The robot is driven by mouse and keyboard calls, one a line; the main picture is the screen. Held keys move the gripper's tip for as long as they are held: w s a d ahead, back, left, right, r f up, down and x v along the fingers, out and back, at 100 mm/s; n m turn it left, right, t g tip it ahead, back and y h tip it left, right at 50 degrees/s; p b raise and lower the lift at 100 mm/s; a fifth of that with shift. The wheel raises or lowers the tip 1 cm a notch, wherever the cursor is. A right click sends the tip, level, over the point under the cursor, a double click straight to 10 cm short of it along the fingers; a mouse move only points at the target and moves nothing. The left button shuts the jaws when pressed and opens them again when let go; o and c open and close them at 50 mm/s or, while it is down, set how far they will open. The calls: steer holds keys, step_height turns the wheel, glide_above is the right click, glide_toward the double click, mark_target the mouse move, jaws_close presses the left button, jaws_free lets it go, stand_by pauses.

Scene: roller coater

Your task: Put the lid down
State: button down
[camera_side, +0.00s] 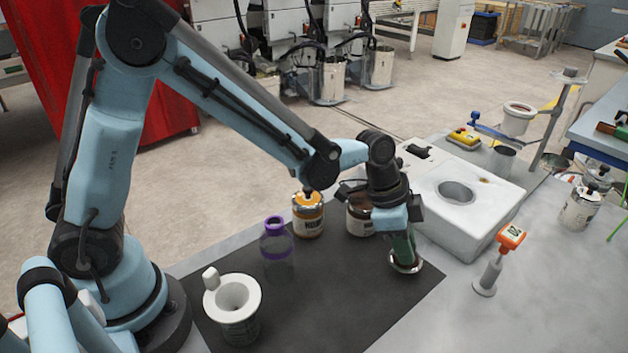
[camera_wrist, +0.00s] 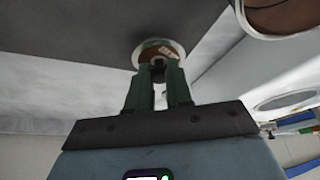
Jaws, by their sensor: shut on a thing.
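My gripper (camera_wrist: 160,72) points down over the right part of the black mat, its green fingers shut on the lid. The lid (camera_side: 406,265) is round with a silvery rim, just under the fingertips near the mat's right edge. A jar with brown contents (camera_side: 357,222) stands behind and left of my gripper, partly hidden by the arm. Its round mouth looks open in the wrist view (camera_wrist: 285,18).
A labelled jar with an orange top (camera_side: 308,222), a clear bottle with a purple neck (camera_side: 276,248) and a white-rimmed cup (camera_side: 232,300) stand on the mat's left. A white machine with a round well (camera_side: 470,215) stands right. An orange-topped tool (camera_side: 490,272) stands further right.

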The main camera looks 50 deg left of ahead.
steer(key=shift+f, duration=0.95)
steer(key=shift+f, duration=0.15)
steer(key=c, duration=1)
jaws_free()
steer(key=shift+c, duration=0.2)
steer(key=v, duration=1.2)
steer(key=s+a+r+n+t+y, duration=0.2)
steer(key=s+a+n+t+y, duration=0.2)
steer(key=s+a+n, duration=0.6)
steer(key=a+n, duration=0.1)
steer(key=a, duration=0.2)
steer(key=shift+s+a+n+t, duration=0.15)
steer(key=shift+s+n+t, duration=0.05)
steer(key=shift+n+t, duration=0.2)
